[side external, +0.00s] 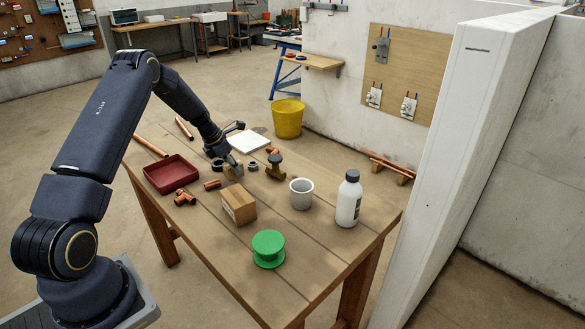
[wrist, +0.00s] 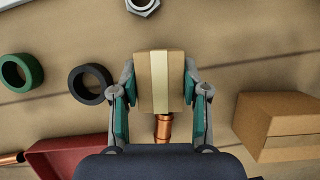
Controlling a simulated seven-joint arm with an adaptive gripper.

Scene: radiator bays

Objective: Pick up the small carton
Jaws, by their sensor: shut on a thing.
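The small carton (wrist: 160,80) is a brown box with a pale tape strip down its middle. In the wrist view it sits between the two green-padded fingers of my gripper (wrist: 159,88), which is shut on it from both sides. In the side view, my gripper (side external: 231,161) reaches down to the middle of the table, and the small carton (side external: 233,171) shows partly below the fingers. I cannot tell whether its underside touches the table. A copper fitting (wrist: 163,128) shows just below the carton in the wrist view.
A larger carton (side external: 238,205) stands nearby, in front. A red tray (side external: 171,160) lies left; copper fittings (side external: 184,198) lie close by. A brass valve (side external: 276,166), grey cup (side external: 301,196), white bottle (side external: 348,200) and green spool (side external: 268,248) stand around. Rings (wrist: 90,83) lie beside my gripper.

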